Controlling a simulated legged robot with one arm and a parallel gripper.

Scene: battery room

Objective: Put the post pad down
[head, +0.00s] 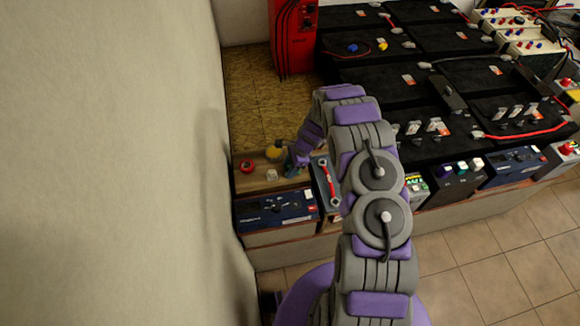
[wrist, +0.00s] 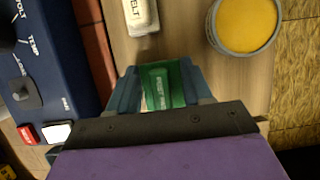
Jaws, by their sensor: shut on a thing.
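The post pad appears to be the green piece (wrist: 165,88) with faint pale lettering, between the blue fingers of my gripper (wrist: 163,82) in the wrist view. My gripper is shut on it, over the wooden shelf (wrist: 185,45). In the head view my gripper (head: 291,166) is low over the shelf, and the pad cannot be made out there. I cannot tell whether the pad touches the wood.
A yellow-topped tin (wrist: 246,24) and a white block marked with letters ending "ELT" (wrist: 139,16) are close by. A red ring (head: 246,166) lies at the left. A blue instrument (head: 275,210) stands in front; a red wrench (head: 327,180) lies right. Batteries (head: 380,95) stand beyond.

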